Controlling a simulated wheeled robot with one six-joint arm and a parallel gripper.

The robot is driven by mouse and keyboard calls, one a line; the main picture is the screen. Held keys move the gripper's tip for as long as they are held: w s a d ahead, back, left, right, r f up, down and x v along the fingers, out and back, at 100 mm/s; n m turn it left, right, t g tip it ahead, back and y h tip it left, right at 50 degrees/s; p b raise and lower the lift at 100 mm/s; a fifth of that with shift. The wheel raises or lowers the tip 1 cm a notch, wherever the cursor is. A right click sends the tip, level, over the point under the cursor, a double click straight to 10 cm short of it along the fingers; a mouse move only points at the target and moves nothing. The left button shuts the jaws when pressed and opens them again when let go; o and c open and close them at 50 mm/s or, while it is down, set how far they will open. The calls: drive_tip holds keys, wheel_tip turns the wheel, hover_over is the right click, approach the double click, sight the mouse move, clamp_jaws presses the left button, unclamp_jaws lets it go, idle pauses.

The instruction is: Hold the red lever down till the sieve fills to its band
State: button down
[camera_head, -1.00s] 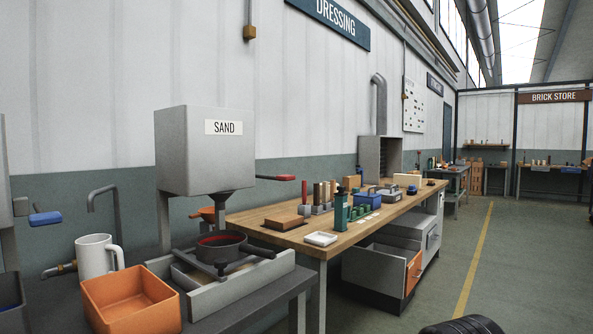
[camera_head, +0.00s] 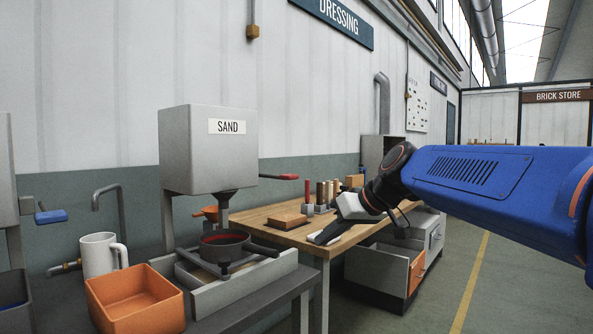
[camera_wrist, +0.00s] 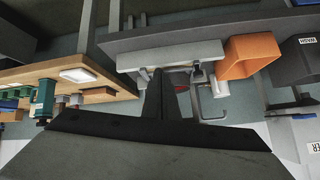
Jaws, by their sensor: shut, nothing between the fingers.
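The red lever (camera_head: 289,177) sticks out to the right from the grey hopper marked SAND (camera_head: 190,150). The dark round sieve (camera_head: 222,249) stands on a stand below the hopper's spout, with a red band along its inner wall. I cannot make out sand in the sieve. My gripper (camera_head: 318,239) is shut and empty, over the near left end of the wooden bench, right of the sieve and below the lever. It touches neither. Its dark fingers also show in the wrist view (camera_wrist: 158,85), where a small red bit beside them may be the lever.
An orange bin (camera_head: 135,300) and a white mug (camera_head: 103,256) stand left of the sieve. A grey tray (camera_head: 265,268) lies under it. The wooden bench (camera_head: 268,234) holds a brown block (camera_head: 283,222) and several tools. A blue lever (camera_head: 50,216) is at far left.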

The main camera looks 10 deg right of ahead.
drive_tip(key=w+d+r+n+t+y, duration=0.1)
drive_tip(key=w+d+r+t+y, duration=0.1)
drive_tip(key=w+r, duration=0.8)
drive_tip(key=w+d+r+n+t+y, duration=0.1)
drive_tip(key=w+d+r+n+t, duration=0.1)
drive_tip(key=w+r, duration=0.8)
drive_tip(key=shift+d+n+y, duration=0.3)
drive_tip(key=shift+d+y, duration=0.1)
drive_tip(key=shift+d, duration=0.3)
drive_tip(key=shift+w+f, duration=0.1)
drive_tip(key=shift+w, duration=0.05)
drive_tip(key=w+a+f, duration=0.5)
drive_tip(key=w+f, duration=0.1)
drive_tip(key=w, duration=0.1)
drive_tip(key=shift+w+a+f, duration=0.2)
drive_tip(key=shift+w+a, duration=0.15)
drive_tip(key=shift+w, duration=0.05)
